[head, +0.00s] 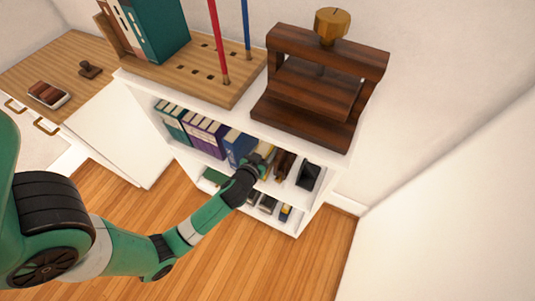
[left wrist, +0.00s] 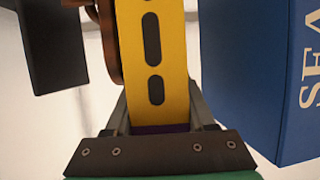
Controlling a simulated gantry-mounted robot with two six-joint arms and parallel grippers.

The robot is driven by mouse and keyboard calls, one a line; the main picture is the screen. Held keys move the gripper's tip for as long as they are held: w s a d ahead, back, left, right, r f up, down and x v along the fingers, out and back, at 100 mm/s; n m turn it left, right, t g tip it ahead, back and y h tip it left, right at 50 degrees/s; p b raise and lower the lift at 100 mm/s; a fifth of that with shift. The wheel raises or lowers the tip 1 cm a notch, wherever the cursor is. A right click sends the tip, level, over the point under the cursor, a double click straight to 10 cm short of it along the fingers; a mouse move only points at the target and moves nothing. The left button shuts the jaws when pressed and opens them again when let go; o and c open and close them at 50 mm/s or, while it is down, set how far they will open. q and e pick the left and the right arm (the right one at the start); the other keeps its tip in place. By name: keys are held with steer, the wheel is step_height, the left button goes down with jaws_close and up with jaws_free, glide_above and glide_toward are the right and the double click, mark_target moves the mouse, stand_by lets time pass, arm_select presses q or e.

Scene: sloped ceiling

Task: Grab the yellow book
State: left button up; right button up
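The yellow book (head: 266,149) stands on the upper shelf of the white bookcase, between a blue book and a brown object. In the left wrist view its yellow spine (left wrist: 172,75), with dark oblong marks, runs down between my fingers. My left gripper (head: 257,166) reaches into the shelf at the book. The fingertips are partly hidden by the book. My right gripper is in neither view.
A blue book (left wrist: 245,75) with pale lettering stands close beside the yellow one. A brown object (head: 284,163) and a dark item (head: 309,176) are on the other side. A wooden press (head: 320,85) stands on the bookcase top. The lower shelf holds several small items.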

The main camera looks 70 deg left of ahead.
arm_select(q)
jaws_close()
steer(key=shift+r, duration=0.1)
steer(key=shift+r, duration=0.1)
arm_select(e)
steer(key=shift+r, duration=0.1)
